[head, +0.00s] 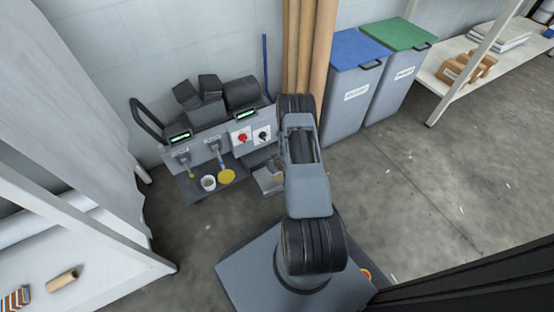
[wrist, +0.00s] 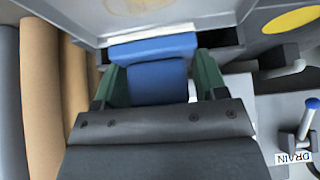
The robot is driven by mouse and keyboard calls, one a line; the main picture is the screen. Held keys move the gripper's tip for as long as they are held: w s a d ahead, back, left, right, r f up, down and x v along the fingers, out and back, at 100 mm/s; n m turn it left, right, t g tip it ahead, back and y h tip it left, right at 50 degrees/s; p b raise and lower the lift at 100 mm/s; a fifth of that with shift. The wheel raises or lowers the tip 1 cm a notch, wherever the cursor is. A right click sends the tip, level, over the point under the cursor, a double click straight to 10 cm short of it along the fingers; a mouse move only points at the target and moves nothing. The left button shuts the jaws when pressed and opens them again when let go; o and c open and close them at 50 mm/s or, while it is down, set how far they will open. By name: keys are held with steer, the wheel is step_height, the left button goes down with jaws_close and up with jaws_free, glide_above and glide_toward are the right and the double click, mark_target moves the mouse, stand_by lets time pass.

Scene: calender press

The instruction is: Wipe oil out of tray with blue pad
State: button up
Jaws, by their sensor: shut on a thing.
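My gripper (wrist: 160,78) is shut on a blue pad (wrist: 153,47), with a green finger on each side of it. The pad's front edge lies across the near rim of a light grey tray (wrist: 218,20) in the wrist view. I cannot tell whether the pad touches the tray. A faint brownish, ring-like oil mark (wrist: 137,4) shows on the tray floor, cut off by the top edge. In the head view a pale metal part, perhaps the tray (head: 267,181), shows left of my arm, which hides my gripper there.
A yellow round patch (head: 227,176) and white cup (head: 208,183) sit on the dark shelf of the grey machine. A lever (wrist: 308,120) stands beside a DRAIN label. Brown rolls (wrist: 40,100) stand close on the left. Blue-lidded (head: 358,48) and green-lidded bins (head: 398,34) stand behind.

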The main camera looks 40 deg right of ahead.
steer(key=shift+r+p, duration=0.75)
steer(key=shift+r, duration=0.7)
